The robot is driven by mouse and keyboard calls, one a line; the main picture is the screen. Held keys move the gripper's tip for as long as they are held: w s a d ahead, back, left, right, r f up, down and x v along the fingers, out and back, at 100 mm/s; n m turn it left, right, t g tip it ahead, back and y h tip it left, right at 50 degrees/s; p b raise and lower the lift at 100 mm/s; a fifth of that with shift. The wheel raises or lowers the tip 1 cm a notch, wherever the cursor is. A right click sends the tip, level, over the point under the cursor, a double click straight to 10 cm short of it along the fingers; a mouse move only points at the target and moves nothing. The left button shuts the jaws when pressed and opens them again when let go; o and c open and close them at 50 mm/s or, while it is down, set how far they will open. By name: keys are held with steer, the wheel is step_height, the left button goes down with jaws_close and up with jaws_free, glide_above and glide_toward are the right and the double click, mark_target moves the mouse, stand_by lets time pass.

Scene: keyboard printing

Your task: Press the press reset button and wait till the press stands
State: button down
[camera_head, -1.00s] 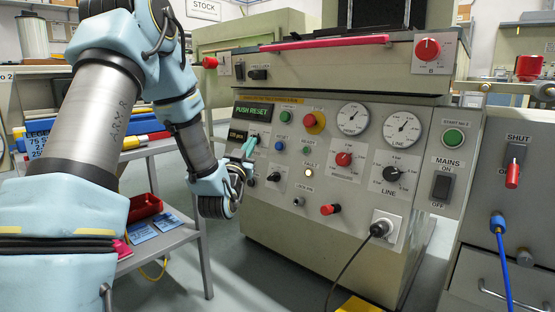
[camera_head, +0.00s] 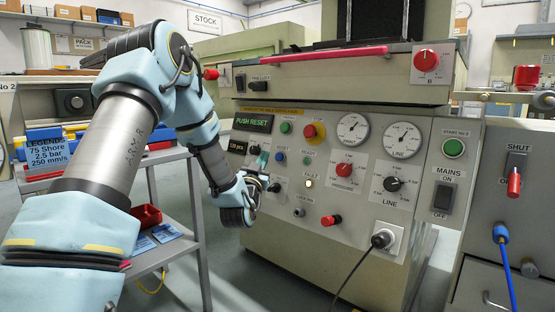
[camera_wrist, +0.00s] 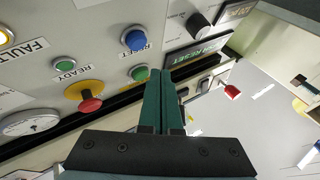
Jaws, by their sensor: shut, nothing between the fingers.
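The press control panel (camera_head: 330,215) shows a lit green "PUSH RESET" display (camera_head: 253,122). The blue reset button (camera_head: 280,159) sits below and right of that display; in the wrist view it (camera_wrist: 134,40) has the label RESET. My gripper (camera_head: 262,158) is just left of the blue button, with its teal fingers together and empty. In the wrist view its fingertips (camera_wrist: 161,72) lie beside a green button (camera_wrist: 139,73), apart from the blue one in the picture. Whether they touch the panel cannot be told. The fault lamp (camera_head: 309,183) glows yellow-white.
A red emergency knob on a yellow base (camera_head: 315,131) and a green ready lamp (camera_head: 307,160) are close by. A grey trolley (camera_head: 180,250) with a red tray stands left. A plugged-in cable (camera_head: 383,240) hangs at lower right.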

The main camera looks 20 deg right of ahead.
mark_target(276, 154)
steer(key=shift+w+d+f+b, duration=0.25)
steer(key=shift+w+d, duration=0.1)
steer(key=shift+d, duration=0.25)
steer(key=shift+w+d+f+b, duration=0.2)
steer(key=shift+w+d, duration=0.1)
steer(key=shift+d, duration=0.3)
stand_by(1.2)
steer(key=shift+w+d+f, duration=0.1)
steer(key=shift+w+d, duration=0.05)
steer(key=shift+d, duration=0.2)
steer(key=shift+w+d+f+b, duration=0.15)
steer(key=shift+w+d+b, duration=0.1)
steer(key=shift+d+b, duration=0.15)
stand_by(0.8)
steer(key=shift+a, duration=0.15)
steer(key=shift+s+a+r, duration=0.25)
steer(key=shift+s+a, duration=0.15)
steer(key=shift+a, duration=0.25)
steer(key=shift+s+a+r+p, duration=0.1)
steer(key=shift+s+a+r, duration=0.25)
steer(key=shift+a, duration=0.35)
steer(key=shift+s+a+r+p, duration=0.1)
steer(key=shift+s+a+r, duration=0.1)
steer(key=shift+s+a, duration=0.35)
steer(key=shift+s+a+r+p, duration=0.1)
steer(key=shift+s+a+r, duration=0.2)
steer(key=shift+a, duration=0.5)
